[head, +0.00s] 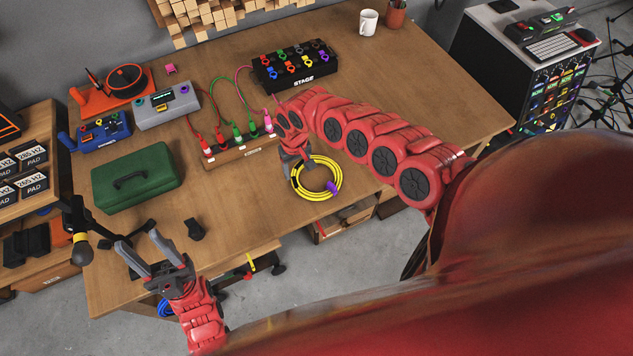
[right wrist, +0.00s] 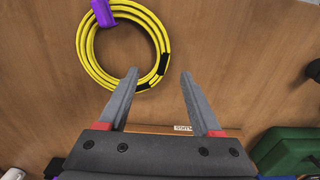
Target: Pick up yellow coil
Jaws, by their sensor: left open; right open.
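The yellow coil (head: 317,177) lies flat on the wooden table near its front edge, with a purple clip (head: 333,187) on its right side. My right gripper (head: 296,168) is at the coil's left side in the head view. In the right wrist view the coil (right wrist: 86,62) is at the upper left, ahead of my open right gripper (right wrist: 160,80). My left gripper (head: 148,253) is open and empty above the table's front left corner.
A green case (head: 136,177) sits left on the table. A wooden block with coloured plugs (head: 238,149) stands behind the coil, and a black STAGE box (head: 294,68) farther back. A small black object (head: 195,229) lies near the front edge. Table right of the coil is clear.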

